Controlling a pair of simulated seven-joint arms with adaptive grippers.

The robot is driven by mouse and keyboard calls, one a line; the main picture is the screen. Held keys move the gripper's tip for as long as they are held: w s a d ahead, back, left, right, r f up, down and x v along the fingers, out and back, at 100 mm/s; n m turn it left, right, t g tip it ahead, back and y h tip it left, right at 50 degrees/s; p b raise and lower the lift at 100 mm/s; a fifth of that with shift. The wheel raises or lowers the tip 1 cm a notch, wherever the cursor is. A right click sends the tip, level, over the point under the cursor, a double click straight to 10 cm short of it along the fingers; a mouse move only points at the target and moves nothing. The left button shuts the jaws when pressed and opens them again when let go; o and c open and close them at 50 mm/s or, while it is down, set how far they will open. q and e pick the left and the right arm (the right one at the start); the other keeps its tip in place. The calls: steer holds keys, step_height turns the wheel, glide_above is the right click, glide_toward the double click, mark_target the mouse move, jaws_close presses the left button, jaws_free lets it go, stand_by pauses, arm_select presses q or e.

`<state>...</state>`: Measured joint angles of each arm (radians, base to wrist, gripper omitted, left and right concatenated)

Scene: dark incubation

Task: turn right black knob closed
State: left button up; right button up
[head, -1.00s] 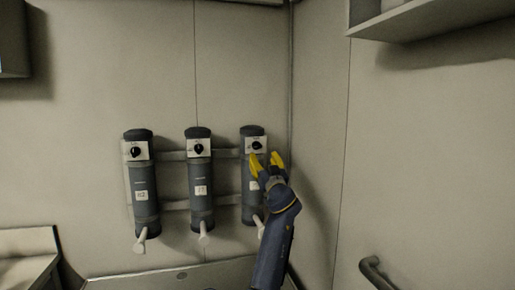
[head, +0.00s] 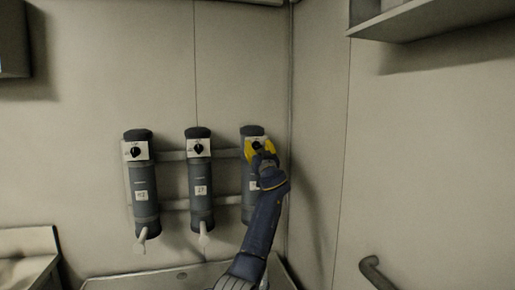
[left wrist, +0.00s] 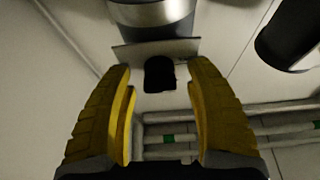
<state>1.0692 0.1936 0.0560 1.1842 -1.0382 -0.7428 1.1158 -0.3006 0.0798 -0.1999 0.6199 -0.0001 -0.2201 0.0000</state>
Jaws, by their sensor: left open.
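The right black knob (head: 257,145) sits on a white plate near the top of the right grey cylinder (head: 248,172) on the wall. My left gripper (head: 259,148) is open, with its yellow fingertips at the knob. In the left wrist view the black knob (left wrist: 159,73) lies between the two open yellow fingers, near their tips, with a gap showing on each side. The fingers and arm hide part of the right cylinder in the head view. My right gripper is not in view.
The middle cylinder (head: 200,184) and left cylinder (head: 144,184), each with a black knob, hang to the left on wall rails. A shelf (head: 430,18) is at upper right. A bent handle (head: 378,272) is at lower right.

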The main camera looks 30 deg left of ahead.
arm_select(q)
steer(key=shift+c, duration=0.3)
jaws_close()
steer(key=shift+r+m, duration=0.1)
steer(key=shift+m, duration=0.2)
steer(key=m+t+h, duration=0.1)
steer(key=m, duration=0.2)
steer(key=m+t+h, duration=0.1)
steer(key=m+h, duration=0.1)
steer(key=m, duration=0.1)
steer(key=shift+s+r, duration=0.1)
steer(key=m+h, duration=0.1)
steer(key=m, duration=0.2)
steer(key=m+t+h, duration=0.1)
steer(key=m, duration=0.2)
steer(key=shift+h, duration=0.4)
steer(key=m+h, duration=0.1)
steer(key=m, duration=0.2)
steer(key=m+h, duration=0.1)
steer(key=m, duration=0.2)
steer(key=shift+r+g, duration=0.1)
steer(key=shift+g, duration=0.3)
steer(key=shift+d+m+g+h, duration=0.1)
steer(key=shift+m+g+h, duration=0.5)
steer(key=shift+m, duration=1.4)
